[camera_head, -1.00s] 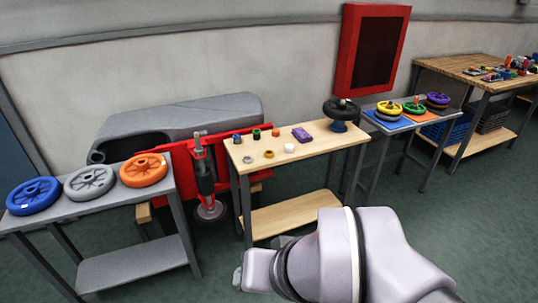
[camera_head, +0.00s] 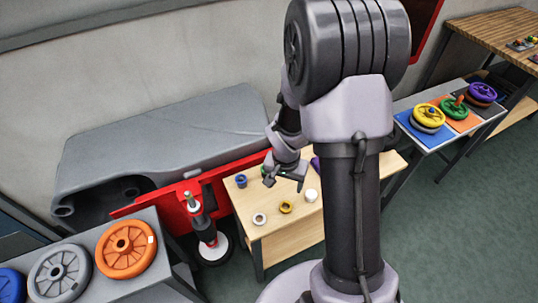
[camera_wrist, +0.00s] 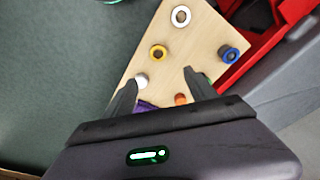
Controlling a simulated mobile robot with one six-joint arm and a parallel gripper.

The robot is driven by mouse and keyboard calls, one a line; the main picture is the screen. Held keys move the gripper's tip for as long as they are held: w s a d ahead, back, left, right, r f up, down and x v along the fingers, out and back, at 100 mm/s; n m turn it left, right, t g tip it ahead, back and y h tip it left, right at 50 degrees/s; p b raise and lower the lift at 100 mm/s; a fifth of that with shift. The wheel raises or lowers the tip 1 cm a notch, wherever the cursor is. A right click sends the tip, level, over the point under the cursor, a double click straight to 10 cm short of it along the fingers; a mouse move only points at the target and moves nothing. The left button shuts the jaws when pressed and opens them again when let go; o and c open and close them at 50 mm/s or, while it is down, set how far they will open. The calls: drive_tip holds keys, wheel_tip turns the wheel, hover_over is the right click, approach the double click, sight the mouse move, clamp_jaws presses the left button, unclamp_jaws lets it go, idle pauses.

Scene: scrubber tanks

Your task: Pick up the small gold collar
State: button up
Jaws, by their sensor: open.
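The small gold collar (camera_head: 286,207) is a yellow ring lying flat on the light wood table (camera_head: 300,235), between a white ring (camera_head: 260,219) and a white cylinder (camera_head: 311,196). In the wrist view the gold collar (camera_wrist: 158,52) lies ahead of the fingertips, toward the left finger's side. My gripper (camera_head: 284,180) is open and empty above the table, apart from the collar. In the wrist view its two fingers (camera_wrist: 160,80) are spread, with the white cylinder (camera_wrist: 141,80) near the left fingertip.
A blue piece (camera_wrist: 229,54), an orange piece (camera_wrist: 181,99) and a purple block (camera_wrist: 146,106) also stand on the table. A grey table with large wheels (camera_head: 126,250) is at left. A red stand (camera_head: 203,225) is close beside the wood table. My arm hides the table's right part.

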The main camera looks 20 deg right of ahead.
drive_tip(key=b, duration=0.3)
approach(286, 208)
drive_tip(key=f+b, duration=0.1)
drive_tip(key=f, duration=0.1)
drive_tip(key=f+b, duration=0.4)
drive_tip(key=shift+w+d+f, duration=0.3)
drive_tip(key=shift+w, duration=0.05)
drive_tip(key=shift+r, duration=0.1)
drive_tip(key=shift+c, duration=0.5)
clamp_jaws()
